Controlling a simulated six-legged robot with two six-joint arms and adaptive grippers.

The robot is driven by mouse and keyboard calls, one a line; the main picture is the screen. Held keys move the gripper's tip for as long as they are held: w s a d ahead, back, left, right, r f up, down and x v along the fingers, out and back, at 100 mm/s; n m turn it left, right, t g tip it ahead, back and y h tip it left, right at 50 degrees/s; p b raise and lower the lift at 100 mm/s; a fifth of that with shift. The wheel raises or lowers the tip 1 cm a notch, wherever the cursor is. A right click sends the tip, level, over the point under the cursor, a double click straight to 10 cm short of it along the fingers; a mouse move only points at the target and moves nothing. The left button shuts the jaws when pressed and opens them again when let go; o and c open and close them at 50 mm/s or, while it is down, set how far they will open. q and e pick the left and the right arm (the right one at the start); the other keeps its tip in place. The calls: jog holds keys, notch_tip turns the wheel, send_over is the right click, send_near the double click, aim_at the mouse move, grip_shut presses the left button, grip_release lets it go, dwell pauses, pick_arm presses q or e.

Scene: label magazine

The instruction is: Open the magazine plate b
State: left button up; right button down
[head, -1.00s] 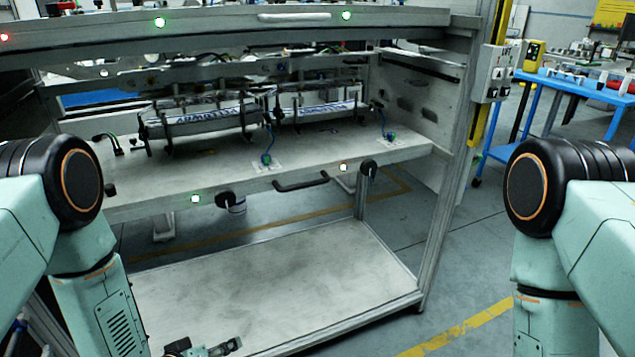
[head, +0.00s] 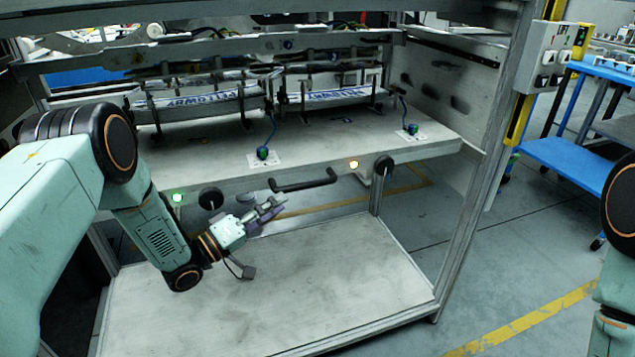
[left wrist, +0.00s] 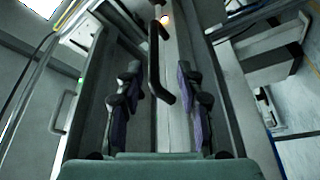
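The magazine plate (head: 345,147) is a grey shelf across the machine frame, with label stacks standing on its rear part. A black bar handle (head: 303,184) is fixed to its front edge, between two round black knobs. My left gripper (head: 270,210) is below and slightly left of the handle, in front of the plate edge, not touching it as far as I can see. In the left wrist view the two purple-padded fingers (left wrist: 160,100) stand apart, with the handle (left wrist: 153,60) showing between and beyond them. My right gripper is out of view; only part of its arm shows.
A lower grey shelf (head: 270,290) lies empty beneath my left gripper. A frame post with a switch box (head: 553,55) stands at the right, and a blue cart (head: 570,160) is beyond it. Two blue-green plugs with cables sit on the plate.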

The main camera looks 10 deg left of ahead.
aim_at(302, 185)
pick_arm(q)
jog(key=x, duration=0.2)
jog(key=b+x, duration=0.1)
jog(key=x, duration=0.2)
jog(key=b+x, duration=0.1)
jog(key=x, duration=0.1)
jog(key=shift+d+r, duration=0.15)
jog(key=shift+r, duration=0.15)
jog(key=shift+w+d+r, duration=0.15)
jog(key=shift+d+r, duration=0.1)
jog(key=shift+d, duration=0.05)
jog(key=shift+w+f, duration=0.1)
jog(key=shift+w, duration=0.1)
jog(key=shift+c, duration=0.2)
jog(key=shift+s, duration=0.1)
grip_shut()
